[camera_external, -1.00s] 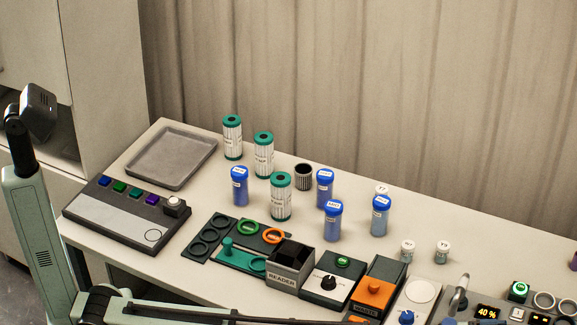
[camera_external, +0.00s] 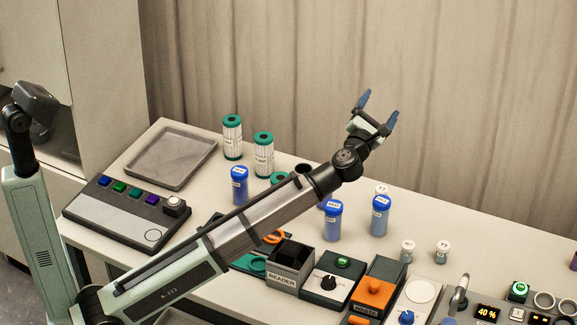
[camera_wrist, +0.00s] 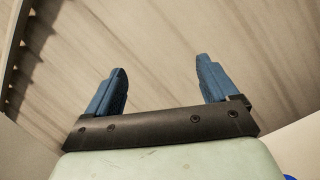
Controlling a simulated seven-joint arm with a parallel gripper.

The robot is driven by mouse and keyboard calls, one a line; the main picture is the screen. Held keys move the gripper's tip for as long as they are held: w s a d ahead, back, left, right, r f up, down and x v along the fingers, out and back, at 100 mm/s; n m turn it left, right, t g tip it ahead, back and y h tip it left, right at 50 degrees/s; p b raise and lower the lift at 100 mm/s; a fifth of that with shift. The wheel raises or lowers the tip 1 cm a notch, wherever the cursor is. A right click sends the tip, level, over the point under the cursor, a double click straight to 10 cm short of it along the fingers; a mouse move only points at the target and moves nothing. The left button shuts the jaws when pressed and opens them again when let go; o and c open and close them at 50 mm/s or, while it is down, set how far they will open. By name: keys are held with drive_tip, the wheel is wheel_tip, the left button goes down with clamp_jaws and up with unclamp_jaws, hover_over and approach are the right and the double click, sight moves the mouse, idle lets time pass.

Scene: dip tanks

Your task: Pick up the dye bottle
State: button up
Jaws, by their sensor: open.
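Several blue bottles with blue caps stand on the table: one at the left (camera_external: 239,190), one near the middle (camera_external: 333,226), one to its right (camera_external: 380,221), and one mostly hidden behind my arm. Their labels are too small to read, so I cannot tell which is the dye bottle. My gripper (camera_external: 378,107) is open and empty, raised above the back edge of the table, fingers pointing up and away. In the wrist view, its two blue fingers (camera_wrist: 162,68) are spread apart with only the curtain beyond them.
Green-capped white canisters (camera_external: 264,158) stand at the back left beside a grey tray (camera_external: 202,165). Small white-capped vials (camera_external: 442,254) stand at the right. The reader box (camera_external: 289,268), an orange waste unit (camera_external: 374,290) and a button panel (camera_external: 115,220) line the front.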

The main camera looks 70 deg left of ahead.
drive_tip(key=s+a+f+n+g+y, duration=0.3)
drive_tip(key=s+a+f+n+g, duration=0.25)
drive_tip(key=s+a+f, duration=0.5)
drive_tip(key=s+a+f+n+g+y, duration=0.2)
drive_tip(key=s+a+f+n+g, duration=0.45)
drive_tip(key=s+a, duration=0.65)
drive_tip(key=s+d+f+n, duration=0.1)
drive_tip(key=s+f+n, duration=0.2)
drive_tip(key=s+f, duration=0.4)
drive_tip(key=g+h, duration=0.1)
drive_tip(key=g, duration=0.1)
approach(238, 166)
drive_tip(key=a, duration=0.2)
drive_tip(key=w+a, duration=0.1)
drive_tip(key=a, duration=0.1)
drive_tip(key=shift+a+r, duration=0.2)
drive_tip(key=shift+a, duration=0.2)
drive_tip(key=shift+a+f, duration=0.2)
drive_tip(key=shift+a, duration=1.1)
drive_tip(key=shift+a+f, duration=0.15)
drive_tip(key=shift+a, duration=1.2)
drive_tip(key=c, duration=1.6)
